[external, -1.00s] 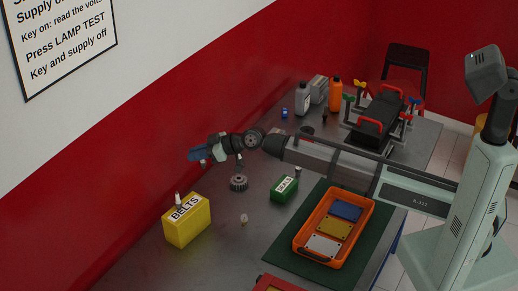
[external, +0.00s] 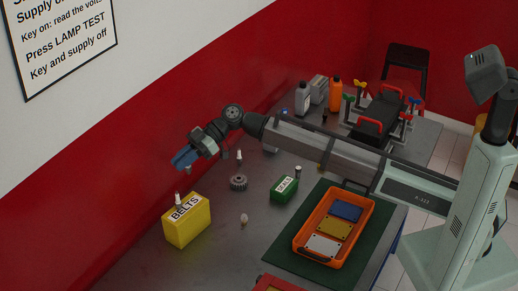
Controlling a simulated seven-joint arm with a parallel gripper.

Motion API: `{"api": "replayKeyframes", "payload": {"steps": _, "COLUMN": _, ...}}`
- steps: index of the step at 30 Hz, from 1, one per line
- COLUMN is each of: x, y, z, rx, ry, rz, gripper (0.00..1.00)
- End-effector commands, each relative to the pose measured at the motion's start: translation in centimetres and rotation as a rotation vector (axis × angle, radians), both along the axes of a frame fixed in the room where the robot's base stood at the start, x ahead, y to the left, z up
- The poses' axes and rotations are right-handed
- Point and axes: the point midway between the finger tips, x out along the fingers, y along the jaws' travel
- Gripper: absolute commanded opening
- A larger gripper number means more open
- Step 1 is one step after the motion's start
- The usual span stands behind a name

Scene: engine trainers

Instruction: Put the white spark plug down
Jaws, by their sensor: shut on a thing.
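My gripper (external: 184,158), with blue fingers, is in the air above and behind the yellow BELTS box (external: 188,222), near the red wall. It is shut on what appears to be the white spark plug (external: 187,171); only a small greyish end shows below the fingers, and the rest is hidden. Another plug-like part with a white top (external: 178,198) stands upright on the BELTS box. A similar white-topped part (external: 239,156) stands behind the grey gear (external: 238,183), apart from my gripper.
A green SEALS box (external: 284,189) stands right of the gear, and a small pale part (external: 244,219) stands in front. An orange tray (external: 299,246) with coloured plates lies on a green mat. Bottles (external: 335,95) stand at the back. The bench between gear and BELTS box is clear.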

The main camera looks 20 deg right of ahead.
Motion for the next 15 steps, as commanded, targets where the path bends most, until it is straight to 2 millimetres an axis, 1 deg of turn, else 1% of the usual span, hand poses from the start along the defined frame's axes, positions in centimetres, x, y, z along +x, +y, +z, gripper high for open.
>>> {"api": "replayKeyframes", "payload": {"steps": 3, "x": -1.3, "y": -0.7, "z": -0.1, "rx": -0.001, "ry": 0.000, "rz": 0.100, "gripper": 0.00}}
{"api": "replayKeyframes", "payload": {"steps": 6, "x": -1.9, "y": -1.1, "z": -0.3, "rx": -0.001, "ry": 0.000, "rz": 0.153, "gripper": 0.00}}
{"api": "replayKeyframes", "payload": {"steps": 11, "x": -2.1, "y": -1.3, "z": -0.9, "rx": -0.002, "ry": 0.000, "rz": 0.190, "gripper": 0.00}}
{"api": "replayKeyframes", "payload": {"steps": 15, "x": -2.1, "y": -1.4, "z": -2.6, "rx": -0.003, "ry": 0.000, "rz": 0.192, "gripper": 0.00}}
